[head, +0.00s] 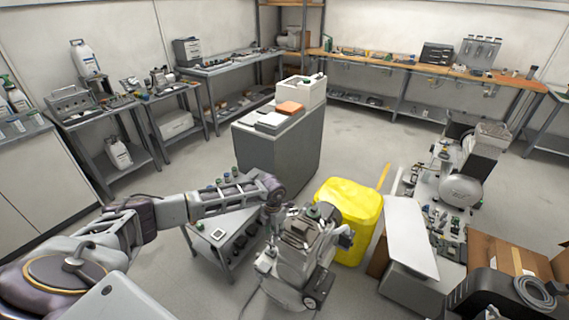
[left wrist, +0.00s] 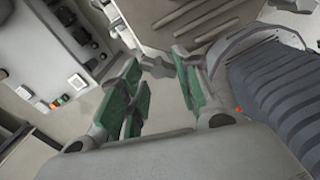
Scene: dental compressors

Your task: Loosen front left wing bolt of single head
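The single-head compressor (head: 300,255) stands on the floor in the lower middle of the head view, with a grey body and small wheels. My left gripper (head: 274,208) is at its upper left side, close to its top. In the left wrist view my left gripper (left wrist: 158,85) shows two green-padded fingers spread apart, beside a dark ribbed part (left wrist: 275,85). A small grey piece (left wrist: 156,66) lies between or just beyond the fingertips; I cannot tell whether it is the front left wing bolt or whether it is touched. My right gripper is not in view.
A yellow bin (head: 350,212) stands close behind the compressor on the right. A low grey cart (head: 218,236) is at its left, under my left arm. A grey cabinet (head: 280,150) stands behind. A white panel (head: 408,238) and cardboard boxes (head: 505,255) crowd the right.

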